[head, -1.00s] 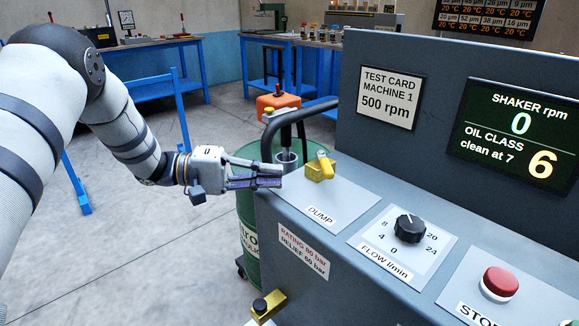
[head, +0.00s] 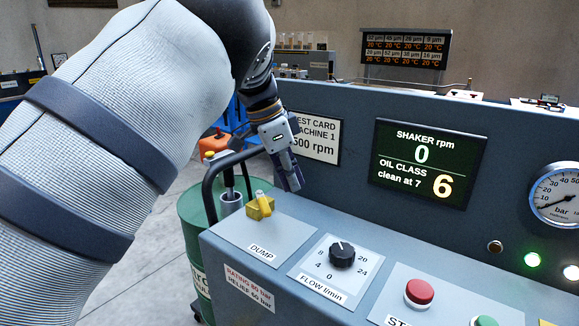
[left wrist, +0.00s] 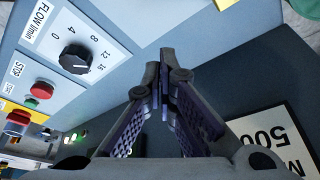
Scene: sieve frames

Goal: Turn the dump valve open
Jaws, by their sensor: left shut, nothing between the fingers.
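My left gripper (head: 293,187) is shut and empty. In the head view it points down, to the right of the valve and near the console's upright back panel, apart from the lever. In the left wrist view its fingertips (left wrist: 162,70) meet with nothing between them. My right gripper is out of view.
The flow knob (head: 342,253) and red stop button (head: 419,291) are to the right on the console. The display (head: 428,163) reads shaker 0, oil class 6.

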